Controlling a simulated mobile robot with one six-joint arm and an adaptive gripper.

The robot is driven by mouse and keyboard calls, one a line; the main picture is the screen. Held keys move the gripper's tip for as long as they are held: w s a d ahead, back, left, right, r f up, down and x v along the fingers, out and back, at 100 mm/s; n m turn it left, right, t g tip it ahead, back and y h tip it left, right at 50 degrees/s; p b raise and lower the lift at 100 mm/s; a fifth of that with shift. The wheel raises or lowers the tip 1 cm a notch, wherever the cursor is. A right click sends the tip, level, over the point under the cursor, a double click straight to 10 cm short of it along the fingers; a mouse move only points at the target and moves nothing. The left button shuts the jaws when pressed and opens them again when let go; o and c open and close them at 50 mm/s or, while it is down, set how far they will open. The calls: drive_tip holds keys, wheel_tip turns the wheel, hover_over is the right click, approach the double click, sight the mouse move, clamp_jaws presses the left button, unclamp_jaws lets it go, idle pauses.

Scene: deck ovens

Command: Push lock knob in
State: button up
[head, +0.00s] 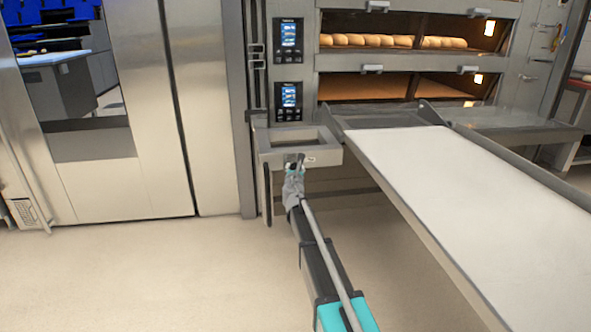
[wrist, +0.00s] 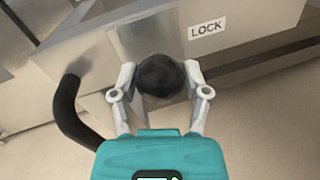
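The lock knob (wrist: 162,76) is a round black ball on a metal plate, seen in the wrist view beside a white label reading LOCK (wrist: 207,27). My gripper (wrist: 160,72) faces it with its two grey fingers spread, one on each side of the knob. I cannot tell whether the fingertips touch it. In the head view my gripper (head: 295,165) is at the front of the grey bracket (head: 268,158) at the loader's left end. There the gripper mostly hides the knob.
A black curved handle (wrist: 68,110) stands close left of my gripper in the wrist view. The white loader belt (head: 450,185) extends to the right. Deck ovens with bread (head: 365,41) are behind. Open floor (head: 150,275) lies to the left.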

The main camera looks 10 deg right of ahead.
clamp_jaws()
drive_tip(key=shift+w, duration=1.4)
drive_tip(key=o, duration=0.6)
unclamp_jaws()
drive_tip(key=shift+o, duration=0.2)
drive_tip(key=shift+s, duration=0.2)
drive_tip(key=s+a, duration=0.2)
drive_tip(key=s, duration=0.9)
drive_tip(key=shift+s+a, duration=0.15)
drive_tip(key=shift+s, duration=0.1)
